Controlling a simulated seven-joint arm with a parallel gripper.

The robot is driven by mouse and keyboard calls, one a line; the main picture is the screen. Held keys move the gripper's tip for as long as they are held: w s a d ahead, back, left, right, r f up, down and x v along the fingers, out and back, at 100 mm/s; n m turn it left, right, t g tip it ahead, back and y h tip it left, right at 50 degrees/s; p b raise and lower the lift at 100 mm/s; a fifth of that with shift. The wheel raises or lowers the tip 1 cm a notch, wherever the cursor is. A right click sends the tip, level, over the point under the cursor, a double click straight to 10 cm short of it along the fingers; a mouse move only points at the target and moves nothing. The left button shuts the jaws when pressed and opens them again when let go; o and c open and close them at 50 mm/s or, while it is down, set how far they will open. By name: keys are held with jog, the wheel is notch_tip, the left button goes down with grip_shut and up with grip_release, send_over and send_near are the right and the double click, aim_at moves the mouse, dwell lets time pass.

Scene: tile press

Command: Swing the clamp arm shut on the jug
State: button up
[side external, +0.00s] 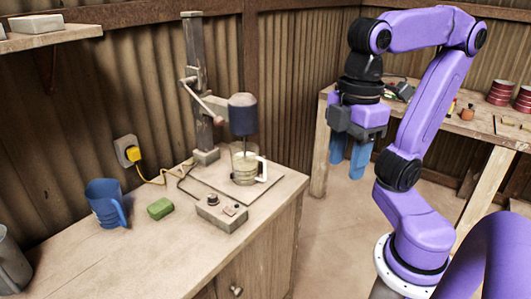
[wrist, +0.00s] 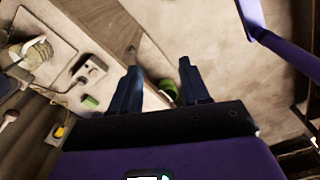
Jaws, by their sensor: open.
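A clear glass jug (side external: 243,168) with a white handle stands upright on the stand's base plate (side external: 268,187), under a dark cylindrical head (side external: 243,113). A thin rod runs from the head down into the jug. A lever-like arm (side external: 203,103) slants from the upright post (side external: 194,60); I cannot tell whether this is the clamp arm. My gripper (side external: 345,168) is open and empty, pointing down, right of the bench and well away from the jug. In the wrist view my gripper (wrist: 158,68) has its fingers apart, and the jug (wrist: 38,52) shows at upper left.
A control box (side external: 220,212) with a cable, a green sponge (side external: 160,208) and a blue mug (side external: 105,203) are on the bench. A yellow plug (side external: 133,154) sits in the wall socket. A second bench (side external: 450,122) stands behind my arm. Open floor lies between the benches.

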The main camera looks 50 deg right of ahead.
jog(key=w+a+r+m+y, duration=0.1)
jog(key=w+r+m, duration=0.2)
jog(key=w+m, duration=1.05)
jog(key=w+d+m+y, duration=0.1)
jog(key=w+d+m, duration=0.4)
jog(key=w, duration=0.2)
jog(key=w+d+m, duration=0.4)
jog(key=w+m, duration=0.2)
jog(key=w, duration=0.1)
jog(key=w+d+f+m+t, duration=0.1)
jog(key=w+d+m, duration=0.2)
jog(key=d+m, duration=0.7)
jog(key=w+d+f+m+t, duration=0.15)
jog(key=w+d+m, duration=0.3)
jog(key=d, duration=1.05)
jog(key=shift+m+t+y, duration=0.25)
jog(key=shift+m+y, duration=0.05)
jog(key=shift+y, duration=0.1)
jog(key=s+d+x, duration=0.1)
jog(key=x, duration=0.8)
jog(key=s+d+f+x, duration=0.1)
jog(key=x, duration=0.8)
jog(key=s+d+f+x, duration=0.1)
jog(key=x, duration=0.8)
jog(key=shift+s+d, duration=0.1)
jog(key=shift+s, duration=0.15)
